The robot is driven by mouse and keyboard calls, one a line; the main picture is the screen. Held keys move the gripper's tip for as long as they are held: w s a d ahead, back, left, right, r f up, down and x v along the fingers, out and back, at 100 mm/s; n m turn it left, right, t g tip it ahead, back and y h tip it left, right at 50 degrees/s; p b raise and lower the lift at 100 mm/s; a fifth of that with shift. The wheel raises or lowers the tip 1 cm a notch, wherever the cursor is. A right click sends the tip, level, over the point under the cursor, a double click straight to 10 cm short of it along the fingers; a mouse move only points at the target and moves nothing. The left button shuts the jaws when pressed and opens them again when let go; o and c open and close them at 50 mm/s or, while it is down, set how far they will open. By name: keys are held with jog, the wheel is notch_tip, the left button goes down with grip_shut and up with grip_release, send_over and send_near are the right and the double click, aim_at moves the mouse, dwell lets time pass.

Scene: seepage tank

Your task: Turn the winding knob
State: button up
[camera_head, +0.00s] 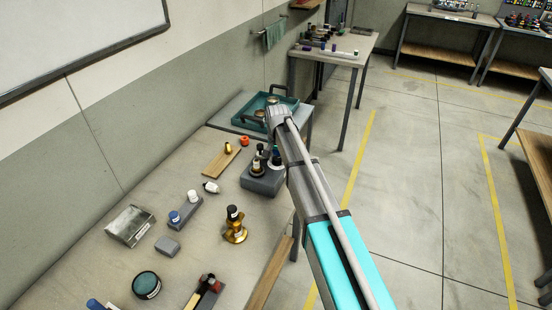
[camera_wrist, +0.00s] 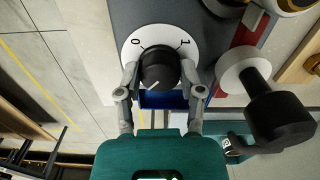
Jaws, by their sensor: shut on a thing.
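The winding knob (camera_wrist: 158,70) is a round black knob on a white dial marked 0 and 1, set on a dark grey panel, in the wrist view. The 0 is at its upper left and the 1 at its upper right. A short pale mark on the knob points to the lower left. My gripper (camera_wrist: 160,78) has one grey finger on each side of the knob and is shut on it. In the head view my arm hides the knob and the fingertips.
In the wrist view, a black-handled white piece (camera_wrist: 280,118) stands close right of the dial. In the head view, a grey block (camera_head: 262,180) with small bottles and a teal tray (camera_head: 240,117) lie near my arm. A gold stand (camera_head: 235,234) is nearer.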

jog(key=o, duration=1.2)
jog(key=shift+w, duration=0.2)
jog(key=shift+c, duration=0.2)
jog(key=shift+s, duration=0.1)
jog(key=shift+s, duration=0.15)
